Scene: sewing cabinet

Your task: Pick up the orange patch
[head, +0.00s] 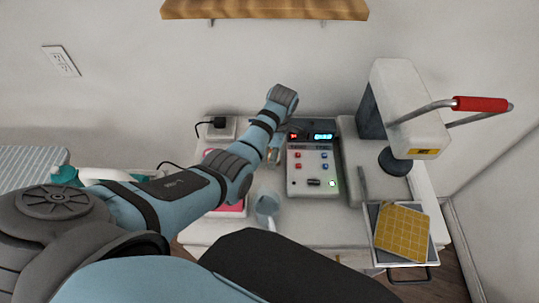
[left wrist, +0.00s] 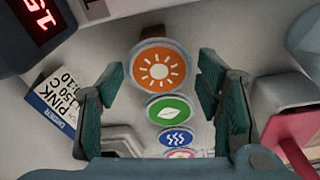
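The orange patch (left wrist: 160,70) is round with a white sun and a grey rim. It lies flat on the pale surface in the left wrist view, at the far end of a row of round patches. My left gripper (left wrist: 160,78) is open, with one dark green finger on each side of the patch and nothing held. I cannot tell how high the fingers are above it. In the head view the left gripper (head: 273,153) points down beside the control box, and the patch is mostly hidden there. My right gripper does not show.
A green leaf patch (left wrist: 169,111), a blue wave patch (left wrist: 176,138) and a partly hidden pink patch (left wrist: 182,154) lie nearby. A printed card (left wrist: 55,100) is at left. The control box (head: 313,170), heat press (head: 405,110) and yellow grid pad (head: 402,232) stand to the right.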

